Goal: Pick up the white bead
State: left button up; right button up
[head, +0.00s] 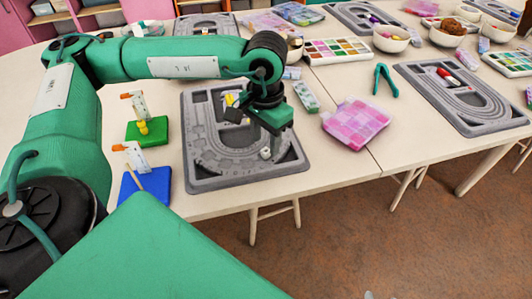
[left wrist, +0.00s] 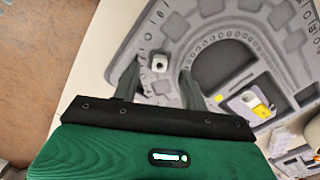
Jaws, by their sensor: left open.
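A small white bead (head: 265,153) lies on the near right part of the grey bead board (head: 205,176). In the left wrist view the white bead (left wrist: 160,62) sits on the board (left wrist: 212,28), with a dark hole on its upper face. My left gripper (head: 275,143) is over the board, pointing down close to the bead. Its two grey fingers (left wrist: 160,72) are apart, and the bead shows between their tips in the left wrist view. Nothing is held. I cannot tell how far above the bead the tips are. My right gripper is not in view.
A white and yellow item (left wrist: 250,103) lies on the board beyond the fingers. Green (head: 147,132) and blue (head: 146,184) blocks with glue bottles stand to the left. A pink bead case (head: 355,122) and green pliers (head: 384,78) lie to the right. The table's front edge is close.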

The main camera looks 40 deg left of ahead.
aim_at(265, 147)
pick_arm(q)
jog(key=shift+f, duration=1.5)
grip_shut()
jog(key=shift+r, duration=0.1)
